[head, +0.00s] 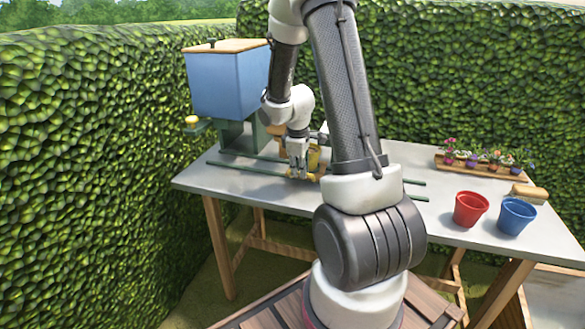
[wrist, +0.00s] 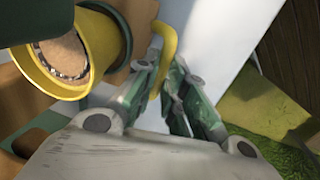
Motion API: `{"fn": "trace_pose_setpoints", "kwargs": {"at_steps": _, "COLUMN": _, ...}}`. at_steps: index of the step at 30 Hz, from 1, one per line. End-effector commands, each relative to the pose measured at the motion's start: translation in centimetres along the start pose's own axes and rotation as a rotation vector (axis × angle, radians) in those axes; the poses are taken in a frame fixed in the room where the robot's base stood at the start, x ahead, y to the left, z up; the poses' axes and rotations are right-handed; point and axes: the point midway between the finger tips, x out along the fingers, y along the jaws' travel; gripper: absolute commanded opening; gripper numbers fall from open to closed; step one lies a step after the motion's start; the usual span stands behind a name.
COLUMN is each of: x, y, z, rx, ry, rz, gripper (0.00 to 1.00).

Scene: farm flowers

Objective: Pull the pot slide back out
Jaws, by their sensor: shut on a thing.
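My gripper (head: 298,172) is low over the table, shut on the yellow handle (wrist: 168,55) of the pot slide. In the wrist view the handle is a curved yellow bar between the green-padded fingers (wrist: 172,95). The slide's tan board (wrist: 143,35) shows beside it, partly hidden by my fingers. A yellow pot (head: 314,158) stands right behind the gripper; it also shows in the wrist view (wrist: 45,78), with a brown round surface inside its rim. My arm hides much of the slide in the head view.
A blue hopper (head: 226,82) with a wooden lid stands on a green stand at the table's back left. Green rails (head: 248,168) run along the grey table (head: 420,215). A red pot (head: 470,209), a blue pot (head: 516,216) and a flower tray (head: 470,168) are at right.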

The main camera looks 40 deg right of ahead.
Motion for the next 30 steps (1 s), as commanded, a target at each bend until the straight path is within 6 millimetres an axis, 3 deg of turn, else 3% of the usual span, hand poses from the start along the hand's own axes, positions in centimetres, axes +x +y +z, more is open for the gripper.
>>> {"fn": "trace_pose_setpoints", "kwargs": {"at_steps": 4, "x": -0.1, "y": 0.1, "z": -0.1, "rx": -0.001, "ry": 0.002, "rz": 0.002, "gripper": 0.0}}
{"fn": "trace_pose_setpoints", "kwargs": {"at_steps": 5, "x": -0.1, "y": 0.1, "z": -0.1, "rx": 0.0, "ry": 0.002, "rz": 0.002, "gripper": 0.14}}
{"fn": "trace_pose_setpoints", "kwargs": {"at_steps": 6, "x": -0.1, "y": 0.1, "z": -0.1, "rx": 0.0, "ry": 0.002, "rz": 0.002, "gripper": 0.21}}
{"fn": "trace_pose_setpoints", "kwargs": {"at_steps": 9, "x": 0.0, "y": 0.1, "z": -0.1, "rx": 0.0, "ry": 0.002, "rz": 0.001, "gripper": 0.34}}
{"fn": "trace_pose_setpoints", "kwargs": {"at_steps": 20, "x": -0.6, "y": 0.1, "z": -0.1, "rx": 0.0, "ry": 0.002, "rz": 0.003, "gripper": 0.34}}
{"fn": "trace_pose_setpoints", "kwargs": {"at_steps": 23, "x": -2.1, "y": 0.1, "z": -0.2, "rx": 0.001, "ry": 0.003, "rz": 0.005, "gripper": 0.34}}
{"fn": "trace_pose_setpoints", "kwargs": {"at_steps": 30, "x": -7.5, "y": 0.1, "z": -0.2, "rx": 0.0, "ry": 0.005, "rz": 0.006, "gripper": 0.34}}
